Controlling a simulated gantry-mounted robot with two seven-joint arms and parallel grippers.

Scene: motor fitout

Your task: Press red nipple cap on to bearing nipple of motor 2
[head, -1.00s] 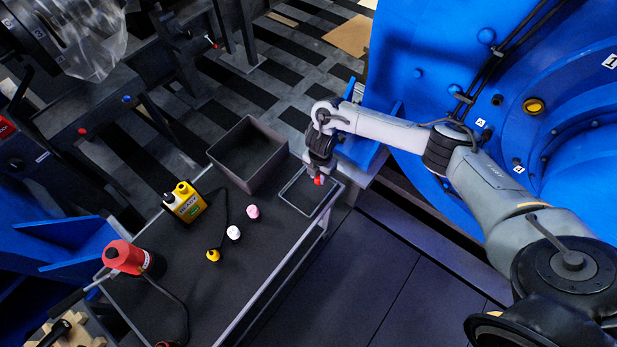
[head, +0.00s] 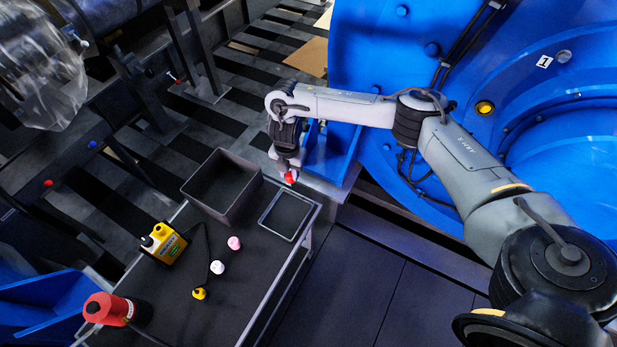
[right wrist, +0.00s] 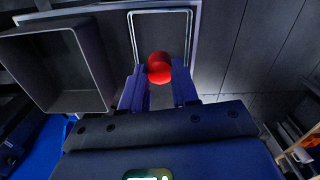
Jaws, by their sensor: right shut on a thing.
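My right gripper (head: 289,172) is shut on a small red cap (head: 291,177), which sticks out past the fingertips. In the right wrist view the red cap (right wrist: 159,67) sits between the two fingers, apart from the surfaces beyond it. In the head view, gripper and cap are at the far edge of the shallow tray, near the large blue machine (head: 390,60). That machine carries a plate with the number 1 and a yellow round fitting (head: 485,108). I cannot make out a number 2 or tell which fitting is motor 2's bearing nipple. My left gripper is not in view.
Dark machinery stands at left. Floor right of the cart is clear.

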